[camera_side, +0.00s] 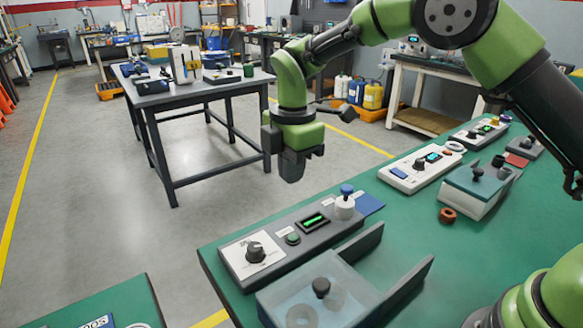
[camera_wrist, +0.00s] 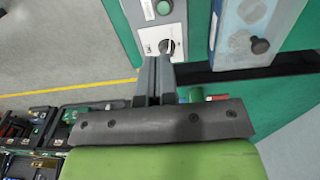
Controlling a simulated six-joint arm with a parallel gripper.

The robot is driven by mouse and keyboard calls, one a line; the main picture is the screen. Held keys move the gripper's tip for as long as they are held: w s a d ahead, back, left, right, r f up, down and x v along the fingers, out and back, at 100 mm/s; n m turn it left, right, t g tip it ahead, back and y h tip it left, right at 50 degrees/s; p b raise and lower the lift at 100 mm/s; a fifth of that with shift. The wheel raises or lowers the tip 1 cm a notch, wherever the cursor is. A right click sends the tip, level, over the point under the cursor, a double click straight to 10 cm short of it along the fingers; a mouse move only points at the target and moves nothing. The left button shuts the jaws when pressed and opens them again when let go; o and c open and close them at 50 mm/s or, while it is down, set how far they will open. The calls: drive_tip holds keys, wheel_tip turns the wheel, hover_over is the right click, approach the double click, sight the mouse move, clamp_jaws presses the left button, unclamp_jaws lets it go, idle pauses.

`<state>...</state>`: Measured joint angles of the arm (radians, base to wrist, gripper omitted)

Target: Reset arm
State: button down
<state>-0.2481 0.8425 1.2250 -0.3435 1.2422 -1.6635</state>
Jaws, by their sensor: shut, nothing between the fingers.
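My green and black arm reaches over from the right in the side view. My gripper (camera_side: 291,170) hangs in the air to the left of and above the green table (camera_side: 400,252), pointing down. In the wrist view my gripper (camera_wrist: 157,62) has its two dark fingers together, with nothing between them. Beyond the fingertips in that view is the round knob (camera_wrist: 167,46) on a grey control panel. The same knob (camera_side: 255,249) shows on the panel (camera_side: 290,264) in the side view, apart from my gripper.
A clear-lidded box (camera_side: 318,297) stands in front of the panel. A white instrument (camera_side: 422,168) and a lidded container (camera_side: 480,190) stand farther right, with a brown ring (camera_side: 447,215) near them. A grey workbench (camera_side: 190,92) stands behind. Open floor (camera_side: 110,240) lies left.

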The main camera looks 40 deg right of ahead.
drive_tip(key=s+d+r+m+t+y, duration=0.1)
drive_tip(key=s+d+r+m+t, duration=0.1)
drive_tip(key=s+r+m, duration=0.4)
drive_tip(key=s+d+r+m+t, duration=0.1)
drive_tip(key=s+d+r+m, duration=0.25)
drive_tip(key=r, duration=0.45)
drive_tip(key=s+d+m+t+y, duration=0.1)
drive_tip(key=s+m+t, duration=0.3)
drive_tip(key=s+m, duration=0.8)
drive_tip(key=s+r, duration=0.1)
drive_tip(key=s, duration=0.2)
drive_tip(key=shift+d+m, duration=0.3)
drive_tip(key=shift+m, duration=0.05)
